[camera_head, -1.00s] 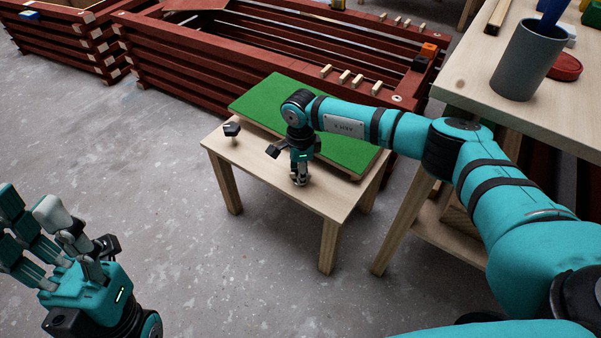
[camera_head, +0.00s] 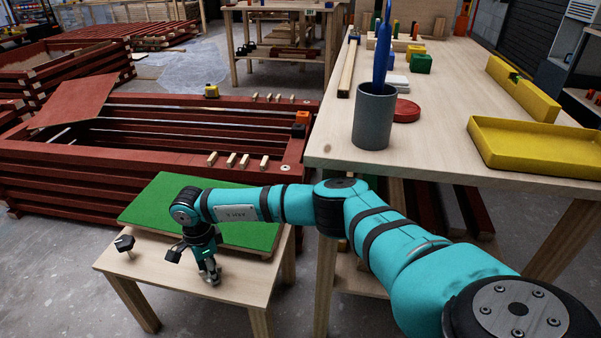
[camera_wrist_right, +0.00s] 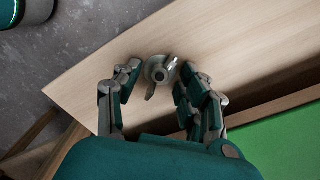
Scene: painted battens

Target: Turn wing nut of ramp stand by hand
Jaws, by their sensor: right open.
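The ramp stand (camera_head: 175,275) is a low wooden table with a green-topped board (camera_head: 155,207) on it. A grey metal wing nut (camera_wrist_right: 158,72) sits on its wooden top in the right wrist view. My right gripper (camera_wrist_right: 162,82) is open, with its fingers on either side of the wing nut; I cannot tell whether they touch it. In the head view, my right gripper (camera_head: 210,272) points down at the stand's front part and mostly hides the nut. A black knob (camera_head: 124,243) stands at the stand's left corner. My left gripper is not in view.
A workbench (camera_head: 430,165) stands to the right with a grey cup (camera_head: 374,117), a red round lid (camera_head: 406,111) and a yellow tray (camera_head: 530,148). Red batten frames (camera_head: 120,160) lie behind the stand. Concrete floor (camera_head: 45,290) is clear at the left.

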